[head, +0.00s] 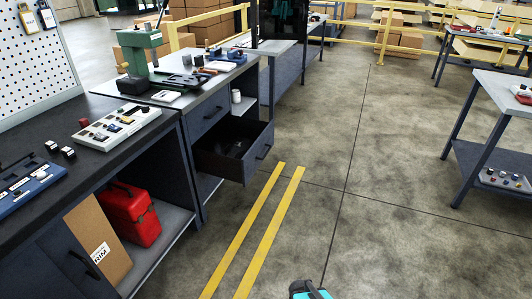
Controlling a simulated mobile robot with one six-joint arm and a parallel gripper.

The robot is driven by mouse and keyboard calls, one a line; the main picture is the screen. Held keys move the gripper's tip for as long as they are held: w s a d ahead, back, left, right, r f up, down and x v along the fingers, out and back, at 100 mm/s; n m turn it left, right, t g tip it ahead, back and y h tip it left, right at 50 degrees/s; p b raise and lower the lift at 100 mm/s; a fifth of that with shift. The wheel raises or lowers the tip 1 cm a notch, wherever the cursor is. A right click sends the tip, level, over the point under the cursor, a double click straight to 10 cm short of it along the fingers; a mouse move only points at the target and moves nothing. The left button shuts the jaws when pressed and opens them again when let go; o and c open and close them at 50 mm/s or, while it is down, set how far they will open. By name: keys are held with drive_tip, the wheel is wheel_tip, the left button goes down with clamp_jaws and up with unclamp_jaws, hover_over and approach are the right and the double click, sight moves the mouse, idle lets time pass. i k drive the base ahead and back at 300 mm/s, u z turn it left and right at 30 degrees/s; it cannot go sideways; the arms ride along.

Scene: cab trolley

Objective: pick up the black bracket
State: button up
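An open dark drawer (246,178) sticks out of the workbench in the middle left of the head view. Inside it lies a dark object (236,149), which may be the black bracket; its shape is hard to make out against the dark drawer. Dark flat items (182,81) also lie on the benchtop beside the green press, too small to identify surely. A teal and black part of my own body shows at the bottom edge. My gripper is not seen.
A green press (140,55) and control boxes (120,124) stand on the benches at left. A red toolbox (133,215) sits on a lower shelf. Another table (510,92) stands at right. The concrete floor (385,190) between, with yellow lines (255,230), is clear.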

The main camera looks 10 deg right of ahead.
sight(228, 153)
drive_tip(key=u, duration=0.1)
drive_tip(key=i, duration=0.95)
drive_tip(key=z, duration=0.05)
